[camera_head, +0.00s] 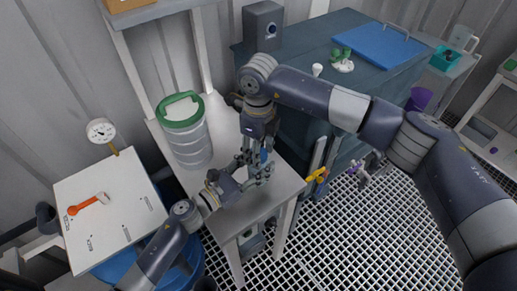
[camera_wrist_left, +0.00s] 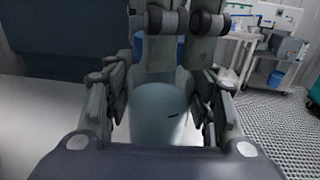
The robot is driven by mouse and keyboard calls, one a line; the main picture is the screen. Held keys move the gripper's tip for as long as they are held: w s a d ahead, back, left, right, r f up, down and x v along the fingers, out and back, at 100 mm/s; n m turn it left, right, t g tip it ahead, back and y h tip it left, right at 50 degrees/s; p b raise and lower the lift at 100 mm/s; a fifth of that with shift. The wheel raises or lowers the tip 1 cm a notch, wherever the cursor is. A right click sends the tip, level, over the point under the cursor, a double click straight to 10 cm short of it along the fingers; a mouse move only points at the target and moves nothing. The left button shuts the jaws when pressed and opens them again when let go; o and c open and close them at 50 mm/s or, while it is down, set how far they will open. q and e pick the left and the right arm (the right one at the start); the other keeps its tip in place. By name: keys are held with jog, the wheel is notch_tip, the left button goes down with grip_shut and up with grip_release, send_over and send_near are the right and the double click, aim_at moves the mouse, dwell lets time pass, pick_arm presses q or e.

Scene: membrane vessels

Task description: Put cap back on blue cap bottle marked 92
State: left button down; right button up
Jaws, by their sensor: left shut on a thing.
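My left gripper (camera_head: 244,178) reaches in from the lower left, over the white table. It is shut on a pale, translucent bottle (camera_wrist_left: 162,112), which is upright between its fingers in the left wrist view. A small dark mark shows on the bottle; I cannot read a number. My right gripper (camera_wrist_left: 176,50) comes down from above, directly over the bottle. A blue cap (camera_wrist_left: 181,46) shows by its fingers, and as a blue spot in the head view (camera_head: 263,156). The fingers partly hide the cap, so I cannot tell whether they clamp it or whether it touches the bottle.
A large clear canister with a green lid (camera_head: 190,142) stands on the white table (camera_head: 277,196), left of the grippers. A dark cabinet (camera_head: 300,60) with a blue tray (camera_head: 383,45) stands behind. The table's front edge is close to the grippers.

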jog(key=shift+o, duration=0.6)
jog(key=shift+r, duration=2.25)
jog(key=shift+c, duration=0.2)
notch_tip(320, 180, up, 4)
jog(key=n, duration=0.4)
jog(key=shift+f, duration=0.25)
jog(key=shift+f, duration=0.1)
jog(key=shift+f, duration=3.95)
jog(key=shift+c, duration=0.4)
